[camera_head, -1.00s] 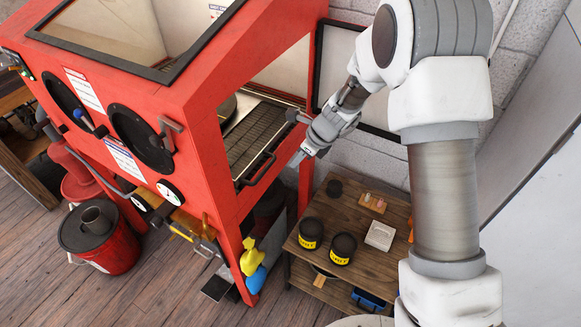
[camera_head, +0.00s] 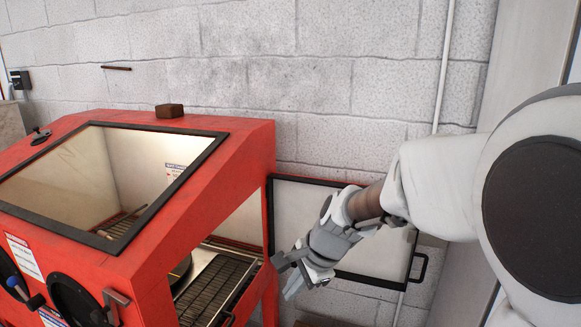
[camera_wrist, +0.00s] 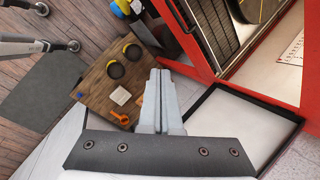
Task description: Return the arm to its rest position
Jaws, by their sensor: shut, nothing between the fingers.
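My gripper (camera_head: 290,290) is in front of the open side door of the red blasting cabinet, to the right of the cabinet's side opening in the head view. It also shows in the wrist view (camera_wrist: 159,75), its fingers together and empty. My arm reaches in from the right side of the head view. The red cabinet (camera_head: 240,150) has its side door (camera_head: 350,262) swung open against the wall. A slotted metal rack (camera_head: 218,282) shows inside the opening, with part of a round dark object beside it.
In the wrist view, a small wooden table (camera_wrist: 93,92) holds two black jars with yellow labels, a white block (camera_wrist: 120,96) and an orange item (camera_wrist: 120,118). A brown block (camera_head: 169,111) sits on the cabinet top. The block wall (camera_head: 330,80) stands behind.

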